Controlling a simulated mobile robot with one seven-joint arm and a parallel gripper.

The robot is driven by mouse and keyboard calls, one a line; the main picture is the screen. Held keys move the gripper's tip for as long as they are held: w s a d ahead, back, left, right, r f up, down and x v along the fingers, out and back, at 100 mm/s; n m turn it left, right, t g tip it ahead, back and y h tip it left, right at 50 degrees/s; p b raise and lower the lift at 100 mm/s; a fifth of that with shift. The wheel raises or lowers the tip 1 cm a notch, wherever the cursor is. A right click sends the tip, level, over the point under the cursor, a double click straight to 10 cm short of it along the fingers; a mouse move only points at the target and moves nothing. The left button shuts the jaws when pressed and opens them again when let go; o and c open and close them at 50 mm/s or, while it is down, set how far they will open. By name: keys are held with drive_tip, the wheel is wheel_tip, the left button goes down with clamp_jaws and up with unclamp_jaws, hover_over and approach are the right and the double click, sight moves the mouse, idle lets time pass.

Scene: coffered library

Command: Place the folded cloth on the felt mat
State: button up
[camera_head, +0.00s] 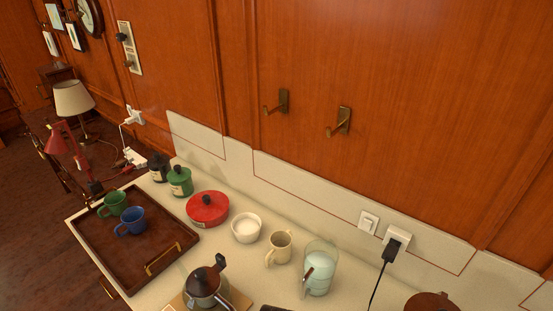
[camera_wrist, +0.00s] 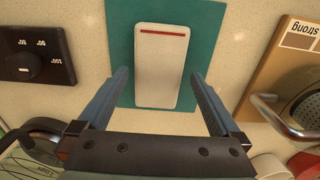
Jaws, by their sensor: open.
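The folded cloth (camera_wrist: 158,75) is a white rounded rectangle with a red stripe near its far end, seen in the wrist view. It appears to lie flat on the teal felt mat (camera_wrist: 213,40), inside the mat's left and right edges. My gripper (camera_wrist: 160,78) is open, with one finger on each side of the cloth's near part and a visible gap to it on both sides. Nothing is held between the fingers. The cloth, mat and gripper do not show in the head view.
In the wrist view, a black knobbed device (camera_wrist: 35,55) lies left of the mat, and a wooden board (camera_wrist: 272,70) with a metal item (camera_wrist: 305,110) lies right. In the head view, a brown tray (camera_head: 100,245), a red pot (camera_head: 208,208), mugs and a glass jug (camera_head: 319,268) crowd the counter.

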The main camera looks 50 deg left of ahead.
wheel_tip(320, 180, up, 11)
drive_tip(key=w+r+t+y, duration=0.4)
drive_tip(key=w+r+t, duration=0.4)
drive_tip(key=w+r, duration=0.9)
drive_tip(key=w+d+r+m+t, duration=0.1)
drive_tip(key=w+d+r+t, duration=0.2)
drive_tip(key=r, duration=0.4)
drive_tip(key=w+d+r+t, duration=0.2)
drive_tip(key=d+r+t, duration=0.1)
drive_tip(key=r, duration=0.5)
drive_tip(key=s+d+r+t, duration=0.1)
drive_tip(key=d+r+t, duration=0.25)
drive_tip(key=r, duration=0.45)
drive_tip(key=d+r+t, duration=0.3)
drive_tip(key=d+r, duration=0.1)
drive_tip(key=r, duration=0.3)
drive_tip(key=s+d+r+t+h, duration=0.2)
drive_tip(key=s+r, duration=0.3)
drive_tip(key=r, duration=0.3)
drive_tip(key=s+d+r+m+t+h, duration=0.1)
drive_tip(key=s+d+r+t+h, duration=0.1)
drive_tip(key=s+d+r+t, duration=0.3)
wheel_tip(320, 180, up, 3)
drive_tip(key=shift+s+d+f+m, duration=0.15)
drive_tip(key=shift+s+d+m, duration=0.15)
drive_tip(key=shift+s, duration=0.3)
